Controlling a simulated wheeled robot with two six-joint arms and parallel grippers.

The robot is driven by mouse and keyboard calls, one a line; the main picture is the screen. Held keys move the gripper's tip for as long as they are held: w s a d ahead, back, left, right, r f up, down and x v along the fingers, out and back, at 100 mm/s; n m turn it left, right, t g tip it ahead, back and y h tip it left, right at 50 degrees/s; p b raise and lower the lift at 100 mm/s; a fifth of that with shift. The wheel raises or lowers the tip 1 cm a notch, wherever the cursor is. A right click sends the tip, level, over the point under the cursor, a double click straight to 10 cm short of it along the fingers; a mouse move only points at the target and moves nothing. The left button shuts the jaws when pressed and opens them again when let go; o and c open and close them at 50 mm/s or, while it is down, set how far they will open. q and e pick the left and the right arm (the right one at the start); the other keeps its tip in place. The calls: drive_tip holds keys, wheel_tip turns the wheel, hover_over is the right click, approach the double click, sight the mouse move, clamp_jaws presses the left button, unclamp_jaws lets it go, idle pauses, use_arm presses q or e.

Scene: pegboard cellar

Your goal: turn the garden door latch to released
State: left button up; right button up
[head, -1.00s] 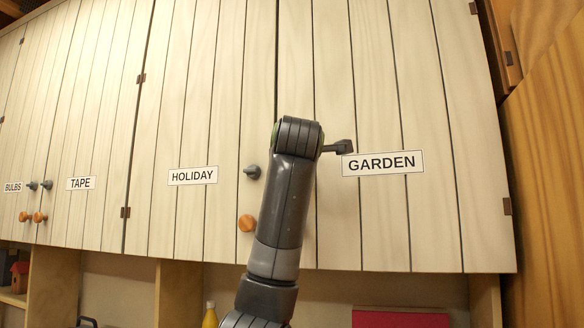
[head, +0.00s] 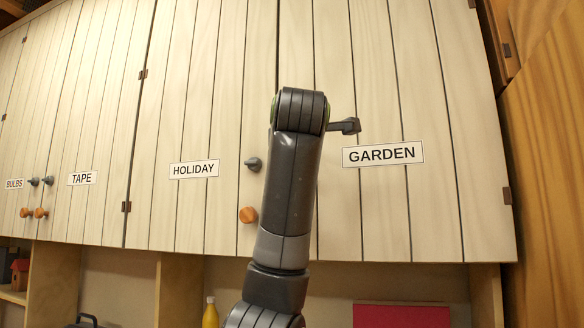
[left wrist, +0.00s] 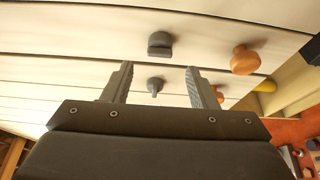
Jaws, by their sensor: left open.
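The garden door (head: 390,215) is pale planked wood with a GARDEN label (head: 383,154), and it looks closed. In the head view my arm covers the area where its latch would be. In the left wrist view a dark grey latch (left wrist: 160,45), apparently the garden one, sits on the boards just beyond my left gripper (left wrist: 159,70). The gripper's two fingers are spread and empty, with the latch between their lines and apart from them. How far the latch is turned is unclear. A wooden knob (left wrist: 245,60) is beside it. The right gripper is not in view.
The holiday door (head: 205,120) is on the left, with its grey latch (head: 253,164) and orange knob (head: 248,215). A second grey latch (left wrist: 155,86) shows lower in the wrist view. A yellow bottle (head: 210,314) and red panel (head: 400,315) are below the cabinets.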

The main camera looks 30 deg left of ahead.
use_arm(q)
drive_tip(key=b+v, duration=0.3)
drive_tip(key=v, duration=0.9)
drive_tip(key=shift+b, duration=0.4)
